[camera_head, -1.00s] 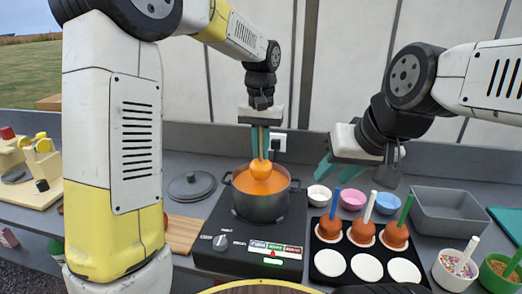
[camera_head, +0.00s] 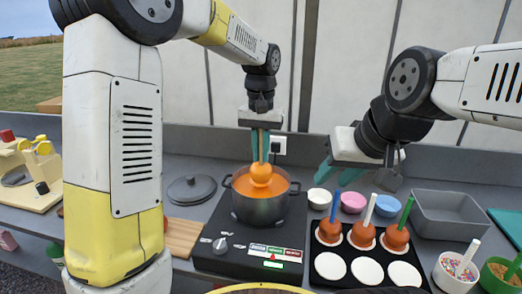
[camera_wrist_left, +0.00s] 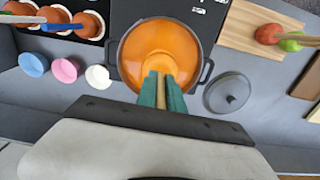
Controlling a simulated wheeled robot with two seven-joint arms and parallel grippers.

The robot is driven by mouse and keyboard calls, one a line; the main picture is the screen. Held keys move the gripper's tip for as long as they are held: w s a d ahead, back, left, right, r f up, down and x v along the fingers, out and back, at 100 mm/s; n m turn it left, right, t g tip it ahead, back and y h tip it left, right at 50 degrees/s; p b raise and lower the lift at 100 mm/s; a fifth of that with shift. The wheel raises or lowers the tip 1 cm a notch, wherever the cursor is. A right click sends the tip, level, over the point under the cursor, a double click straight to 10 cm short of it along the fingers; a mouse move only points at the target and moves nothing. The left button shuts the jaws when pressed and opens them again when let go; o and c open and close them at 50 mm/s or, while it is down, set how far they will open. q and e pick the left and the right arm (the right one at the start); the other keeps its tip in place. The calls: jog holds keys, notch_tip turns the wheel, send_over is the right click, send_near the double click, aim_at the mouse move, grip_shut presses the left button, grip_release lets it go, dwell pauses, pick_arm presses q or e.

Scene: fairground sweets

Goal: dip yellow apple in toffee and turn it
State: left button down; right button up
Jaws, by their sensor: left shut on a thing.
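My left gripper (camera_head: 260,140) is shut on the wooden stick (camera_head: 261,150) of an apple (camera_head: 261,172). The apple hangs upright, over the middle of the pot. It looks orange all over, the same colour as the toffee (camera_head: 278,184), and its lower part is down in the toffee. The dark pot (camera_head: 262,209) stands on the black hob. In the left wrist view the stick (camera_wrist_left: 161,90) is between the teal fingers, with the apple (camera_wrist_left: 158,64) hard to tell from the toffee. My right gripper (camera_head: 337,172) is open and empty, right of the pot.
A black tray (camera_head: 320,280) holds three coated apples on sticks and empty white discs. White, pink and blue bowls stand behind it. The pot lid (camera_head: 191,188) lies left of the hob (camera_head: 225,257). A board (camera_wrist_left: 240,20) with red and green apples shows in the wrist view.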

aim_at(261, 132)
pick_arm(q)
jog(key=shift+r, duration=0.1)
jog(key=shift+r, duration=2.95)
jog(key=shift+s, duration=0.1)
